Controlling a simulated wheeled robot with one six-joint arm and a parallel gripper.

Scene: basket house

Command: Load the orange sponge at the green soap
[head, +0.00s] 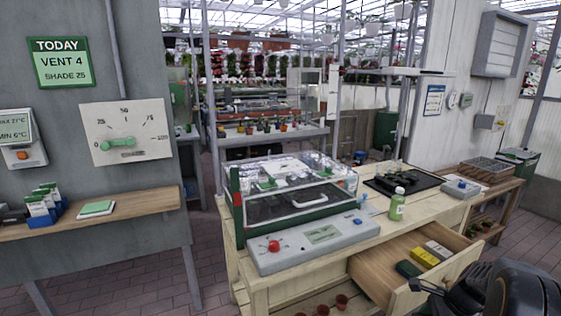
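A wooden drawer (372,279) stands pulled out of the bench at the lower right. In it lie a yellow sponge-like block (425,257), a dark green block (408,269) in front of it and a greyish block (437,248) behind it. I see no clearly orange sponge. A green bottle with a white cap (397,208) stands upright on the bench top; I cannot tell whether it or the dark green block is the soap. My gripper (428,288) is dark, at the lower right by the drawer front, partly hidden by my arm; its opening is unclear.
A clear-lidded case with green ends (236,207) stands on the bench behind a grey control box (315,243) with a red knob. A black tray (405,185) lies at the back right. A wooden shelf (100,213) is on the left; brick floor lies between.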

